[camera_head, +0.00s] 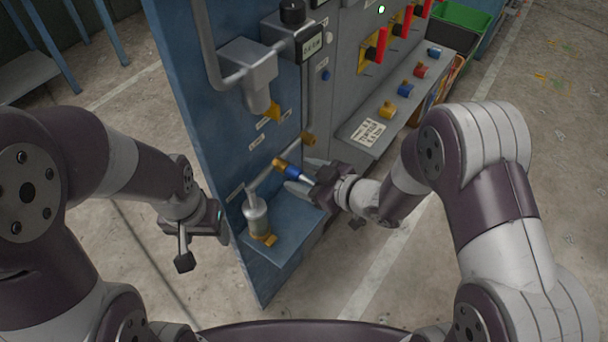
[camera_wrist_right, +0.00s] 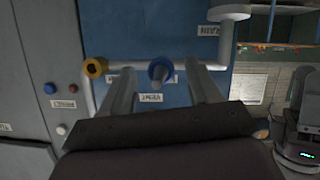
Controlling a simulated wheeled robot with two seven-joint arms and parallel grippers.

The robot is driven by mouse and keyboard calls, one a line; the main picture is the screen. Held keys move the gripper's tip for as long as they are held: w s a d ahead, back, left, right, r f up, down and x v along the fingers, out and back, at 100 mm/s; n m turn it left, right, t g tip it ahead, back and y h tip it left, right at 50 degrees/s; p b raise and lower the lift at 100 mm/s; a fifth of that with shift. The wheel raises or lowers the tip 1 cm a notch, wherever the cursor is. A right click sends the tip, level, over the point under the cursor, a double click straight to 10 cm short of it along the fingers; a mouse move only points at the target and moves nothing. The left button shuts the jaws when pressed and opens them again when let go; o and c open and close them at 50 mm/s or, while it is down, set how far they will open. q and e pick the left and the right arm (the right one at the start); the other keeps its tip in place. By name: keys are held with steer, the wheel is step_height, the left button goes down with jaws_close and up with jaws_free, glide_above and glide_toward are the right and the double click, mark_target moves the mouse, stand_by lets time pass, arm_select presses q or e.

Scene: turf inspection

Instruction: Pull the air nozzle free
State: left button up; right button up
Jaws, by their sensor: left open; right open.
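The air nozzle (camera_head: 295,173) is blue with a pale tip. It sits at the end of a brass fitting (camera_head: 280,163) on a grey pipe along the blue panel. In the right wrist view the nozzle (camera_wrist_right: 159,70) shows as a blue ring with a grey tip pointing at the camera. My right gripper (camera_head: 302,177) is open, with one finger on each side of the nozzle. In the wrist view both fingers (camera_wrist_right: 160,85) stand apart from it. My left gripper (camera_head: 200,238) is open and empty, left of the panel's edge.
A grey bottle-like canister (camera_head: 256,216) stands on a blue shelf below the nozzle. A grey box with a gauge display (camera_head: 312,47) is above. Red-handled levers (camera_head: 382,45) and coloured knobs (camera_head: 387,109) are at the right. A yellow ring (camera_wrist_right: 95,68) is left of the nozzle.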

steer(key=shift+w+a+f, duration=0.1)
steer(key=shift+w, duration=0.1)
steer(key=shift+s+a, duration=0.1)
steer(key=shift+a, duration=0.25)
steer(key=shift+c, duration=0.2)
steer(key=shift+d, duration=0.15)
steer(key=c, duration=1)
steer(key=o, duration=0.4)
steer(key=shift+c, duration=0.2)
steer(key=c, duration=0.4)
jaws_close()
